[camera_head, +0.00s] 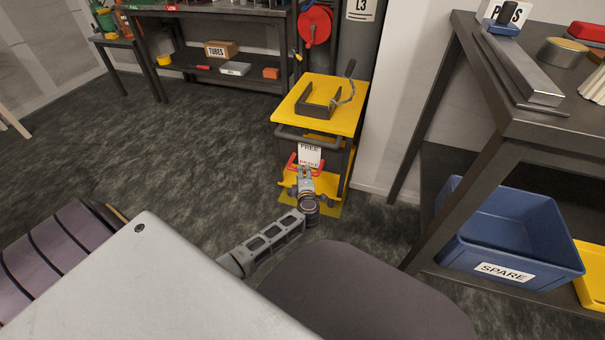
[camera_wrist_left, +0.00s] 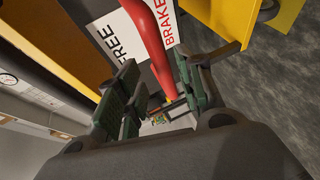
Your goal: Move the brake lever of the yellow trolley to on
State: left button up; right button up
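The yellow trolley (camera_head: 345,117) stands against the wall in the head view. Its front carries a white plate (camera_head: 309,154) reading FREE at the top and BRAKE in red below; the plate also shows in the left wrist view (camera_wrist_left: 114,30). The red brake lever (camera_head: 291,161) crosses in front of the plate, partly hidden by my gripper. In the left wrist view the red lever (camera_wrist_left: 150,42) runs between the two words. My left gripper (camera_head: 305,174) is at the lever; its fingers (camera_wrist_left: 158,92) are apart with the lever between them. I cannot tell if they touch it. My right gripper is not in view.
A bench with a blue SPARE bin (camera_head: 510,235) stands at the right. A shelf with a TUBES box (camera_head: 221,50) is at the back. The floor left of the trolley is clear.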

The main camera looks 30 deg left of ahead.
pick_arm(q)
jog(key=shift+b+x, duration=0.65)
jog(key=shift+x, duration=0.9)
jog(key=c, duration=0.7)
grip_shut()
jog(key=shift+w+r, duration=0.1)
